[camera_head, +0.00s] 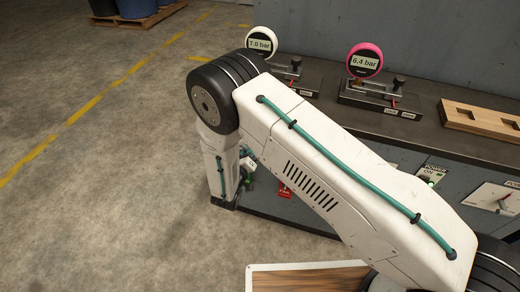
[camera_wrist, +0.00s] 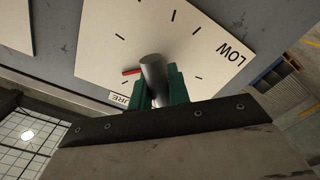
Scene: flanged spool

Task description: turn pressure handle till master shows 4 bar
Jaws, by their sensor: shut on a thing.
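In the wrist view, my gripper (camera_wrist: 158,88) has its green fingers shut on the grey round pressure handle (camera_wrist: 152,66). The handle stands out from a pale dial plate (camera_wrist: 105,45) with black tick marks, the word LOW at the right and a partly hidden label ending in URE. A red pointer (camera_wrist: 131,72) sticks out to the left of the handle. In the head view, a white-rimmed gauge (camera_head: 260,43) reads 7.0 bar and a pink-rimmed gauge (camera_head: 364,61) reads 6.4 bar. I cannot tell which is the master. My arm hides most of the handle area there.
The gauges stand on a dark bench top (camera_head: 418,128). A wooden holder (camera_head: 482,119) lies at its right. On the bench front are a POWER ON panel (camera_head: 432,174), another dial (camera_head: 490,196) and a red tag (camera_head: 285,191). The floor (camera_head: 100,190) to the left is clear.

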